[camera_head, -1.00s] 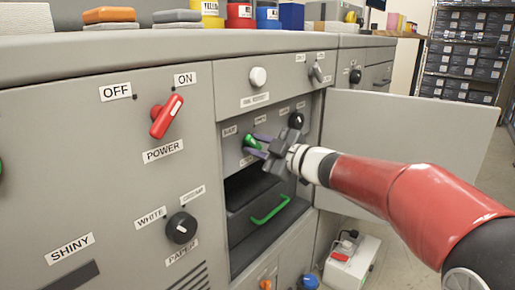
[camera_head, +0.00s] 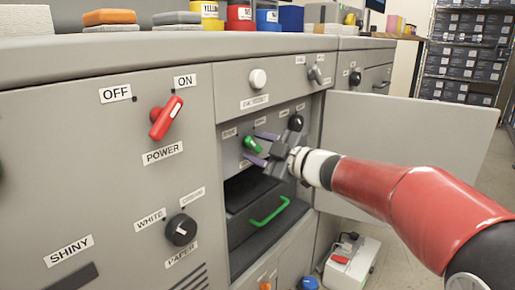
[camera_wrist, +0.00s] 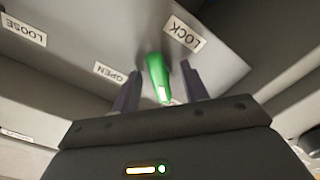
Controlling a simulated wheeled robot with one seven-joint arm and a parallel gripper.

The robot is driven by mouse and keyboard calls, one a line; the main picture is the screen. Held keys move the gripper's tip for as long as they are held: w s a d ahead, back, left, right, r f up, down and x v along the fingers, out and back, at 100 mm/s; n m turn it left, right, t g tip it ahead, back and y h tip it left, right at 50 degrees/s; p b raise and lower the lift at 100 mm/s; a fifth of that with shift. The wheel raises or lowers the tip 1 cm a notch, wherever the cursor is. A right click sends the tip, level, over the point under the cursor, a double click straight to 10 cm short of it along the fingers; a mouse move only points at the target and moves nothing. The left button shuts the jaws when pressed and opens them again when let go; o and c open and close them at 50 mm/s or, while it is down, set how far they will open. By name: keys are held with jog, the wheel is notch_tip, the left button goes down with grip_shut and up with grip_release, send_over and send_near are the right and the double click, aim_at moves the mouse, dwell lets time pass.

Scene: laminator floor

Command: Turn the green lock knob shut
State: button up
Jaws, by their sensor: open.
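The green lock knob (camera_head: 250,144) sits on the recessed panel inside the opened bay of the grey machine. In the wrist view the knob (camera_wrist: 157,74) stands between my two purple fingers, with a white mark on its near end. An OPEN label (camera_wrist: 110,73) is to its left and a LOCK label (camera_wrist: 184,33) to its upper right. My gripper (camera_head: 251,146) is open, its fingers on either side of the knob. In the wrist view my gripper (camera_wrist: 160,70) shows gaps on both sides of the knob, so neither finger seems to touch it.
A black knob (camera_head: 296,122) is close above my gripper. A drawer with a green handle (camera_head: 270,211) is below. The open door (camera_head: 405,140) stands right of the bay, behind my arm. A red power switch (camera_head: 166,118) is on the left panel.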

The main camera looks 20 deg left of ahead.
jog(key=v, duration=0.7)
jog(key=shift+d, duration=0.2)
